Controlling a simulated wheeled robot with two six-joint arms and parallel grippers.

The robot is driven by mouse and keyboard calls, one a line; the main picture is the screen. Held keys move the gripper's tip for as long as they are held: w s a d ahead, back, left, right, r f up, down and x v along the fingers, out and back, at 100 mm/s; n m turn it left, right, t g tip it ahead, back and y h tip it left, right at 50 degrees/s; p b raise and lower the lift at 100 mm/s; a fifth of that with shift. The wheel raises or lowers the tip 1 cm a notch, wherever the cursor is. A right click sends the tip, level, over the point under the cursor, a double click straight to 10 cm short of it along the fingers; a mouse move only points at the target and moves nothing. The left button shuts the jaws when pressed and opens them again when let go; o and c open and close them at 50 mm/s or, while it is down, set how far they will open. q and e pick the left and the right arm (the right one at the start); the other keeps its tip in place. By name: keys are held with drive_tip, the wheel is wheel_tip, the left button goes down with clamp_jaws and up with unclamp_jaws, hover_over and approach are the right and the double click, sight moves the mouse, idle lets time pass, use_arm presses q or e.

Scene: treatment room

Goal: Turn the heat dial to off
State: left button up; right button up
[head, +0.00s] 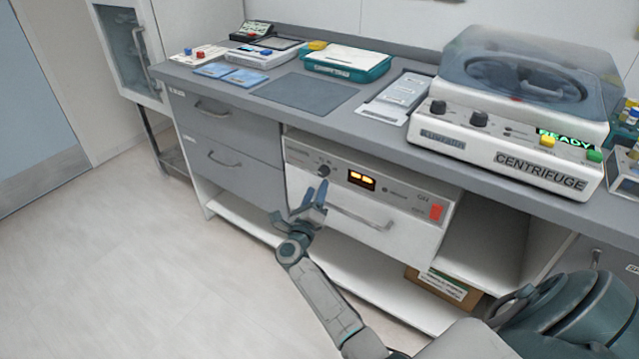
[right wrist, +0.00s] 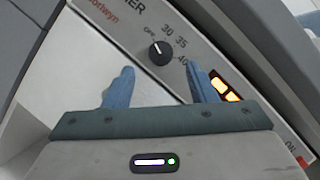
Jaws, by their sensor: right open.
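The heat dial (head: 323,171) is a small dark round knob on the white front panel of the warmer (head: 400,188) under the counter. In the right wrist view the dial (right wrist: 160,53) is black, with OFF, 30, 35 and 40 printed around it. A short white mark on it appears to lean toward the OFF side, but it is too small to be certain. My right gripper (head: 315,194) is open and empty just in front of the panel. Its blue fingers (right wrist: 160,84) stand apart on either side of the dial's line, short of it. My left gripper is out of view.
The warmer has a lit orange display (head: 361,180), a red switch (head: 436,212) and a bar handle (head: 360,214) below. A centrifuge (head: 510,130) and a teal-edged case (head: 347,64) stand on the counter above. The floor (head: 130,250) at left is clear.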

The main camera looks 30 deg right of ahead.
drive_tip(key=v, duration=0.6)
drive_tip(key=shift+b, duration=0.3)
drive_tip(key=shift+s+a, duration=0.1)
